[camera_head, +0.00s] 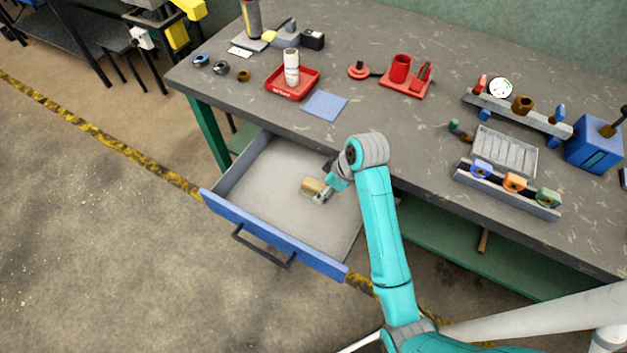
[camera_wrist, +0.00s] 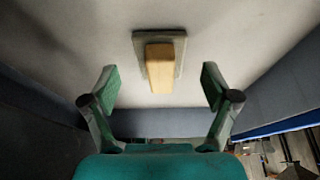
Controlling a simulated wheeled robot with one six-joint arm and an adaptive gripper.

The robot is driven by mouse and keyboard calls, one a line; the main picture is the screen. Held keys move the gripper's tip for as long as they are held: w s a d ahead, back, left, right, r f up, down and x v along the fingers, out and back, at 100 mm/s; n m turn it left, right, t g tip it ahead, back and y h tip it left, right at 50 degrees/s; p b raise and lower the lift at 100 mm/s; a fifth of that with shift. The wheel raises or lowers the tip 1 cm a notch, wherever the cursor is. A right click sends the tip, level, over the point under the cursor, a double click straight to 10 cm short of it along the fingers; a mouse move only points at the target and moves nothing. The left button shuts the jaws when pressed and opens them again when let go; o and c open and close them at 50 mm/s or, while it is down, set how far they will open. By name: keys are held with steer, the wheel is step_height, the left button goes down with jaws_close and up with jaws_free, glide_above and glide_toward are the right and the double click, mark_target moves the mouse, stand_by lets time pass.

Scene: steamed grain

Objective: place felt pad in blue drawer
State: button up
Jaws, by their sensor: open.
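The blue-fronted drawer (camera_head: 290,244) is pulled out under the bench's left part, with a pale grey floor. The felt pad (camera_head: 313,186), a tan wooden block on a grey base, appears to lie on the drawer floor, towards its right side. In the wrist view the felt pad (camera_wrist: 162,67) is ahead of the fingers and centred between them, with clear gaps on both sides. My gripper (camera_head: 325,192) is open and empty, low inside the drawer next to the pad; its fingers (camera_wrist: 160,88) also show spread in the wrist view. My wrist partly hides the drawer's back right corner.
The grey bench top (camera_head: 430,135) is above the drawer. It holds a blue square sheet (camera_head: 325,106), a red tray (camera_head: 292,85) with a white cylinder, a red stand (camera_head: 406,82) and a rack with coloured rings (camera_head: 508,190). The drawer's left half is empty.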

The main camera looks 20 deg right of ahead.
steer(key=s+d, duration=0.1)
steer(key=s, duration=0.1)
steer(key=s+d, duration=0.3)
steer(key=s, duration=0.1)
steer(key=shift+s+d, duration=0.15)
steer(key=shift+d, duration=0.15)
stand_by(0.3)
